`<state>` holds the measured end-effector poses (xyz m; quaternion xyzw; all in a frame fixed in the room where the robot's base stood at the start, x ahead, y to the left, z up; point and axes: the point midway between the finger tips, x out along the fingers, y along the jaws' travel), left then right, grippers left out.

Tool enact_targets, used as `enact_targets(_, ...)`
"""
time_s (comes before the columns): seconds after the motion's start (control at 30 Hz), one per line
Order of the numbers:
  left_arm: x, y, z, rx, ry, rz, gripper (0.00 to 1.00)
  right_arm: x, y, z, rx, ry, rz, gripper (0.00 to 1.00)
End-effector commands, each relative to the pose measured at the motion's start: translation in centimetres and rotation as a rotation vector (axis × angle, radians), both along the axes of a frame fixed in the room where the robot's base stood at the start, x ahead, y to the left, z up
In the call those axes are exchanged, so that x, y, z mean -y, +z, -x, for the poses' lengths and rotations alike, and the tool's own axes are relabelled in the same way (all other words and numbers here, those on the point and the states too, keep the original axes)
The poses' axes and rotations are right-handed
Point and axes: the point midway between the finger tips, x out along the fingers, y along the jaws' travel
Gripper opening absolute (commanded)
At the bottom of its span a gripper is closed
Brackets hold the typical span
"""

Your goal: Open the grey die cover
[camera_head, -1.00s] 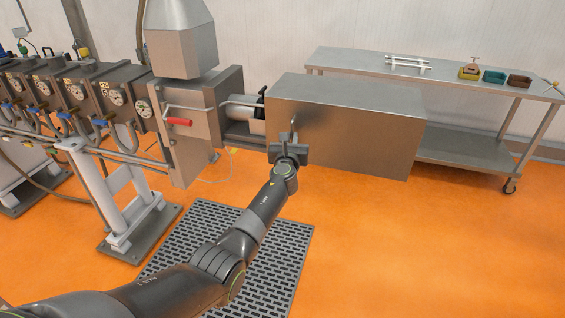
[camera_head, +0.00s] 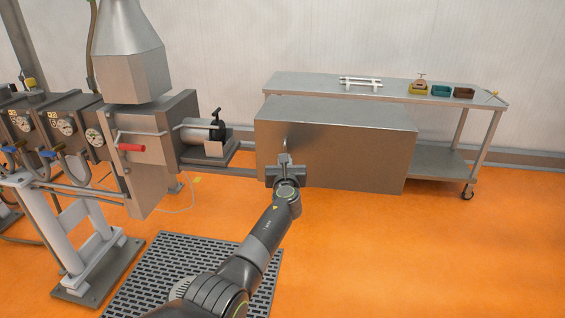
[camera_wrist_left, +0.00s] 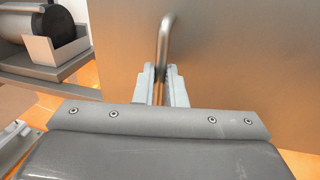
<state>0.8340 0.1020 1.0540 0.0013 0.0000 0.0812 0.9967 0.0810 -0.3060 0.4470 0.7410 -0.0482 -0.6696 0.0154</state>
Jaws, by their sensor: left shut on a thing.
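The grey die cover (camera_head: 335,145) is a large box-shaped metal housing in the middle of the head view. It stands to the right of the machine's end block, with a clear gap between them. A bent metal bar handle (camera_wrist_left: 165,38) stands on its front face. My left gripper (camera_head: 285,159) is at the front of the cover, shut on the handle; the wrist view shows the fingers (camera_wrist_left: 162,80) on either side of the bar. In the gap, the silver cylindrical die (camera_head: 200,133) with a dark clamp shows uncovered. My right gripper is not in view.
The machine's end block (camera_head: 150,150) with a red-handled lever (camera_head: 131,147) stands left of the gap. A steel table (camera_head: 385,84) with small coloured bins stands behind the cover. A dark floor grate (camera_head: 190,265) lies in front. The orange floor to the right is open.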

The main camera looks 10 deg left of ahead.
Motion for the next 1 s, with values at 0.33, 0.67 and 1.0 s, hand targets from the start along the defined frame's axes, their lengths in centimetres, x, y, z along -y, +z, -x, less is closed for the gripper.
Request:
enact_targets(0.33,0.0,0.0,0.0,-0.001,-0.001,0.0,0.33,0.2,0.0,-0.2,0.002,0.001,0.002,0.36)
enact_targets(0.67,0.1,0.1,0.5,-0.001,-0.001,0.001,0.33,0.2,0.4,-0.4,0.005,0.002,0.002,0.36)
enact_targets(1.0,0.8,0.0,4.1,-0.002,-0.002,0.004,0.33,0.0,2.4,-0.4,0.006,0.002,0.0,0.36)
